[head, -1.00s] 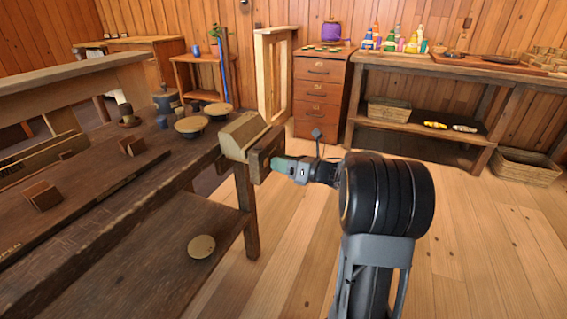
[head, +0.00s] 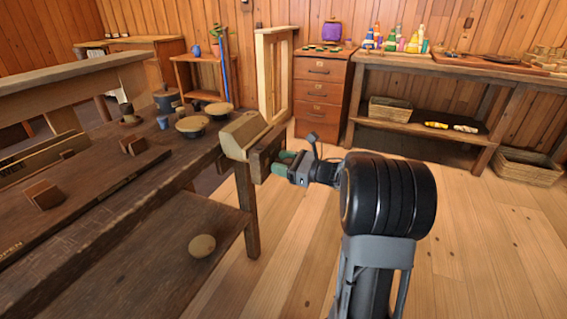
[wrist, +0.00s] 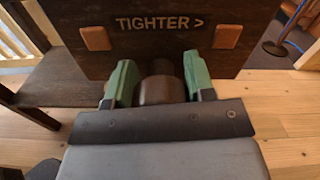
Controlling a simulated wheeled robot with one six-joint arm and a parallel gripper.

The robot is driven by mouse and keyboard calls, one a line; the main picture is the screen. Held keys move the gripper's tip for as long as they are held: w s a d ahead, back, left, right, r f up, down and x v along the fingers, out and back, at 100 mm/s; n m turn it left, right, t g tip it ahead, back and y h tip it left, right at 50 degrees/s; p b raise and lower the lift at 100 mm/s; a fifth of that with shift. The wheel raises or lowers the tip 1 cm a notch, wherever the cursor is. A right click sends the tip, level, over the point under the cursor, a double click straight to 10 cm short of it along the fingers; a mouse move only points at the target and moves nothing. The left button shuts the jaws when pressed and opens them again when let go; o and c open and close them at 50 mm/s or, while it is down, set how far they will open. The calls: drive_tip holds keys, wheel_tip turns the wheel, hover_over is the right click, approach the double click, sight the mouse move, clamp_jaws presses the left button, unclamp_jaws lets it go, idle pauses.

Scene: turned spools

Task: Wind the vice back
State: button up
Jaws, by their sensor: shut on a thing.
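In the wrist view the dark face of the vice (wrist: 160,48) carries the words "TIGHTER >" and two small light wooden pieces. Below the words a round brown-grey hub (wrist: 162,90) sticks out toward me. My gripper (head: 277,164) is shut on this hub, with one green finger on each side of it. Any handle bar on the vice is hard to make out.
Round-topped pieces (head: 192,123) and small wooden blocks (head: 43,194) stand on the bench. A round disc (head: 202,246) lies on its lower shelf. A drawer cabinet (head: 321,90) and a long side table (head: 440,68) stand behind. The floor to the right is clear.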

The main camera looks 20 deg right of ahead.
drive_tip(key=shift+a, duration=0.1)
drive_tip(key=o, duration=0.9)
idle(0.4)
